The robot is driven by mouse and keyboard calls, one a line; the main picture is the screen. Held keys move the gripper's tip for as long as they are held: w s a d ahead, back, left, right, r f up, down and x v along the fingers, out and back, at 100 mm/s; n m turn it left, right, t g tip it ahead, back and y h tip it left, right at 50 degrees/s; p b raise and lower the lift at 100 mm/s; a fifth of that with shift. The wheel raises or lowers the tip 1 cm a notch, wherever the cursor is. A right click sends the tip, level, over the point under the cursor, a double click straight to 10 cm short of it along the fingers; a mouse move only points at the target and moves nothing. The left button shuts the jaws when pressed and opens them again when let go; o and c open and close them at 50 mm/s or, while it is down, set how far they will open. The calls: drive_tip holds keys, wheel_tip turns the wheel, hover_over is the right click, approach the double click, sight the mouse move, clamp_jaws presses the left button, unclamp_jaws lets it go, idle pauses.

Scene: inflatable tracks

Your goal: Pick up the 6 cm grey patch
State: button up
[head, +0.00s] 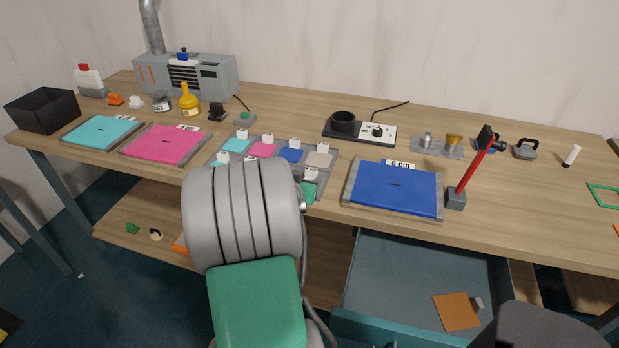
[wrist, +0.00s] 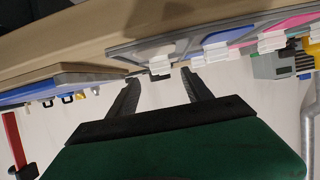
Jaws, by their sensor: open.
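A pale grey patch (head: 318,159) lies at the back right of a grey compartment tray (head: 333,170) on the workbench in the head view. A white tag stands behind it; its size writing is too small to read. My gripper is hidden behind my arm in the head view. In the wrist view my gripper (wrist: 160,78) is open, its two dark fingers apart with nothing between them. The tray's edge (wrist: 120,46) and several white tags show just beyond the fingertips.
Blue (head: 290,155), pink (head: 262,150), teal (head: 236,145) and green (head: 309,191) patches share the tray. A blue sheet (head: 395,190) labelled 6 cm lies right of it, beside a red-handled tool (head: 470,170). An open drawer (head: 400,270) juts out below the bench.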

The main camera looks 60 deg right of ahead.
sight(310, 172)
drive_tip(key=p+x, duration=0.1)
drive_tip(key=x, duration=0.5)
drive_tip(key=shift+c, duration=0.6)
drive_tip(key=shift+a, duration=0.1)
clamp_jaws()
